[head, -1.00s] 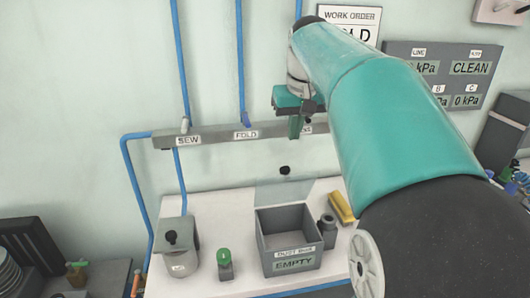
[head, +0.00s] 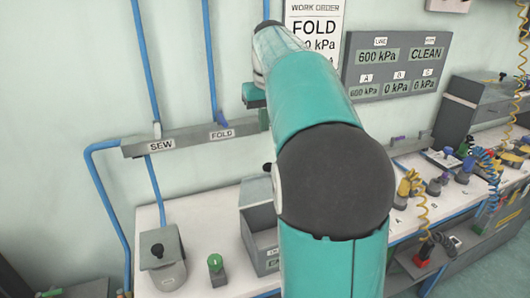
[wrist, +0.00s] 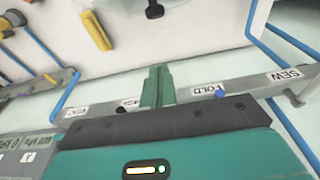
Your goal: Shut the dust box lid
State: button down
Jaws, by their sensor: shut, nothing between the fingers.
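The grey dust box (head: 259,222) stands on the white bench, and my arm hides its right part. Its label is only partly visible. A black knob (head: 267,167) shows above the box's back edge; the lid panel around it is hard to make out in the head view. In the wrist view the black knob (wrist: 154,10) is at the top edge, on a pale panel beyond my fingertips. My gripper (wrist: 157,88) is shut and empty, apart from the knob. In the head view it is mostly hidden behind my arm, near the rail.
A grey rail (head: 190,138) with SEW and FOLD labels and blue pipes runs along the wall. A lidded grey pot (head: 162,262) and a green-topped item (head: 216,268) stand left of the box. A yellow block (wrist: 95,30) shows in the wrist view. Coiled-hose tools crowd the right bench.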

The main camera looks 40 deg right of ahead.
aim_at(266, 182)
notch_tip(266, 182, down, 8)
jog(key=s, duration=0.2)
jog(key=shift+s+a, duration=0.15)
jog(key=shift+a, duration=0.3)
